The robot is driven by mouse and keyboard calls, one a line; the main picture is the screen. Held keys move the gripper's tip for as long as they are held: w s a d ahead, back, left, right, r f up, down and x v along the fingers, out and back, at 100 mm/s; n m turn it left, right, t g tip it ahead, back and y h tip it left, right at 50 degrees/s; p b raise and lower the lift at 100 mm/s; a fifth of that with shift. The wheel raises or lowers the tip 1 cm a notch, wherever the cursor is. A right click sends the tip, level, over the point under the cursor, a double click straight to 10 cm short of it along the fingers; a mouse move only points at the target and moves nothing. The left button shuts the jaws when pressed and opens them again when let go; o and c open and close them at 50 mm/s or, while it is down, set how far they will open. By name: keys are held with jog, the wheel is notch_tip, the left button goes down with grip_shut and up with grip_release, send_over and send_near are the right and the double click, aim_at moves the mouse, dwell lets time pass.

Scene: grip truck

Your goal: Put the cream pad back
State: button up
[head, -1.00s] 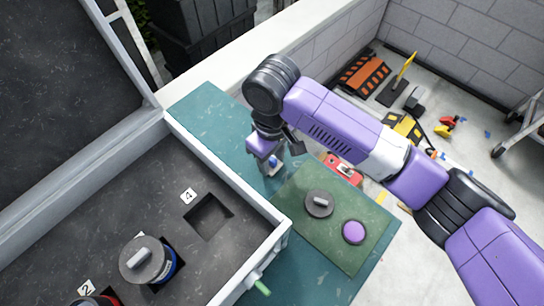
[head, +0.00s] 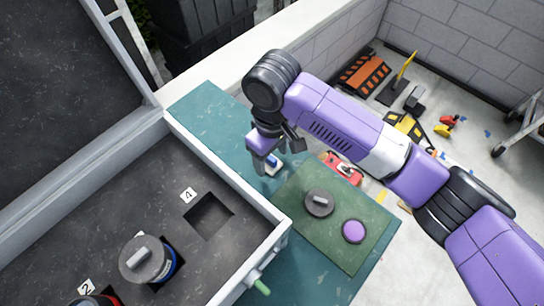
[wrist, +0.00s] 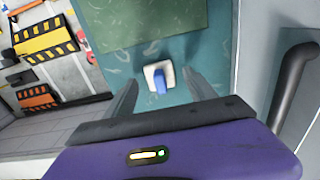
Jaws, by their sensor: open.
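The cream pad (wrist: 149,78) is a small square with a blue upright handle (wrist: 160,80). It lies on the teal worktop (wrist: 140,120), just off the edge of the green mat (wrist: 140,22), and shows partly behind my gripper in the head view (head: 271,170). My gripper (wrist: 161,77) is open, with one finger to each side of the pad in the wrist view. The fingers do not appear to touch the handle. How high they are above the worktop is hard to tell.
A grey lidded disc (head: 319,203) and a purple disc (head: 353,231) lie on the green mat. To the left is an open truck drawer (head: 245,245) with an empty square recess (head: 208,215) by label 4 and a grey-topped blue can (head: 145,260).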

aim_at(272, 159)
notch_tip(272, 159, up, 11)
jog(key=shift+r, duration=0.15)
dwell(0.6)
